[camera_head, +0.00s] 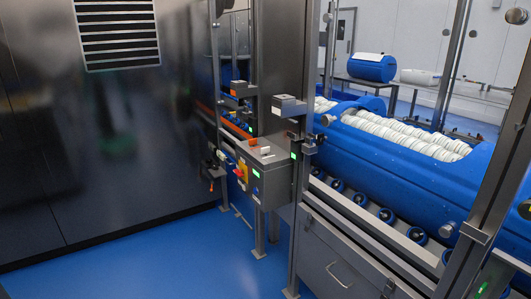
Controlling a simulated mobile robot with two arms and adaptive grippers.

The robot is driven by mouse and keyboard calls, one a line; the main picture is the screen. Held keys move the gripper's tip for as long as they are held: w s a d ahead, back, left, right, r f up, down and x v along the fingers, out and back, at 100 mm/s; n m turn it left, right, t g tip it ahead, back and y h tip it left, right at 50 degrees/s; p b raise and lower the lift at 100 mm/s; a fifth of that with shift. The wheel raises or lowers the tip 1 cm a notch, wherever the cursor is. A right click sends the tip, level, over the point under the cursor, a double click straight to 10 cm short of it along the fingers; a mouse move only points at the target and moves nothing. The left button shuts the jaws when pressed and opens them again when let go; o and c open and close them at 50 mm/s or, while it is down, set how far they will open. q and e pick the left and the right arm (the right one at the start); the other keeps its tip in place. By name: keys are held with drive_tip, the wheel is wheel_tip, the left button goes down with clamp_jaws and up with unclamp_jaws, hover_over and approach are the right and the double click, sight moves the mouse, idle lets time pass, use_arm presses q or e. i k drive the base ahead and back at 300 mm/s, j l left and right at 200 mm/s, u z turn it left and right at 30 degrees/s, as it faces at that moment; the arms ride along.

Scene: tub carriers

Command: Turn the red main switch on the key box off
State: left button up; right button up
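The grey key box (265,178) is mounted on a post beside the conveyor, near the middle of the view. On its left-facing side is a small yellow plate (243,165) with a red main switch (239,174) on it. The switch is small and seen at a slant, so I cannot tell its position. White and orange-red parts sit on top of the box. Neither of my grippers is in view.
Blue floor (150,255) is open in front of the box. A dark metal wall (90,150) with a vent stands at left. A blue tub carrier (400,165) rests on rollers at right, behind metal posts (490,180). A cabinet (335,265) stands below the rollers.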

sight(240, 174)
drive_tip(key=i+j+z, duration=0.15)
drive_tip(key=i, duration=0.3)
drive_tip(key=i+j+z, duration=0.1)
drive_tip(key=i+j, duration=0.2)
drive_tip(key=i, duration=0.2)
drive_tip(key=i+j+z, duration=0.15)
drive_tip(key=i, duration=0.3)
drive_tip(key=j, duration=0.1)
